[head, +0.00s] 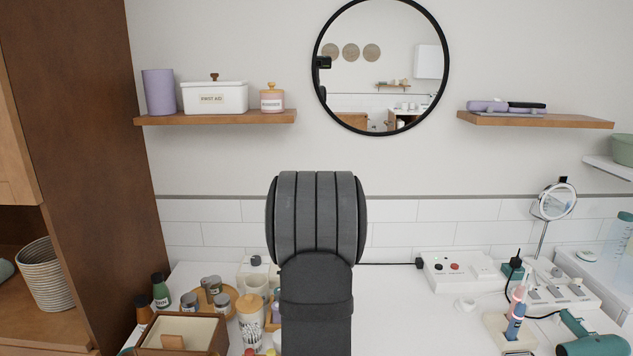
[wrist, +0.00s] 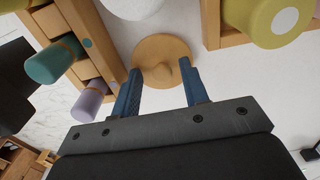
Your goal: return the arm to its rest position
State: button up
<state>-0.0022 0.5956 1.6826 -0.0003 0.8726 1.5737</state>
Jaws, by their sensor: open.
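My gripper (wrist: 160,73) shows in the wrist view with its two blue fingers spread apart and nothing between them. A round wooden piece with a small knob (wrist: 160,52), like a lid, lies on the white surface beyond the fingertips. I cannot tell its exact distance from the fingers. In the head view my own dark arm stands upright in the middle of the picture, and my gripper is hidden there.
The white counter (head: 400,310) is crowded at left with jars, a cotton-swab jar (head: 250,318) and a wooden box (head: 182,335). Toothbrushes (head: 517,312) and a teal hairdryer (head: 592,345) are at right. A wooden shelf (head: 215,118) and round mirror (head: 380,65) are above.

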notch_tip(320, 180, up, 5)
jog(key=shift+w+f, duration=0.15)
jog(key=shift+f, duration=0.05)
jog(key=s+d+r, duration=0.6)
jog(key=d+r, duration=0.1)
jog(key=d, duration=0.3)
jog(key=w+a+r, duration=0.3)
jog(key=w+a, duration=0.4)
jog(key=w, duration=0.2)
jog(key=w+a+r, duration=0.3)
jog(key=w+a, duration=0.3)
jog(key=w, duration=0.3)
jog(key=w+a+f, duration=0.3)
jog(key=w+a, duration=0.1)
jog(key=a, duration=0.6)
jog(key=shift+w+a+n, duration=0.15)
jog(key=shift+w+n, duration=0.15)
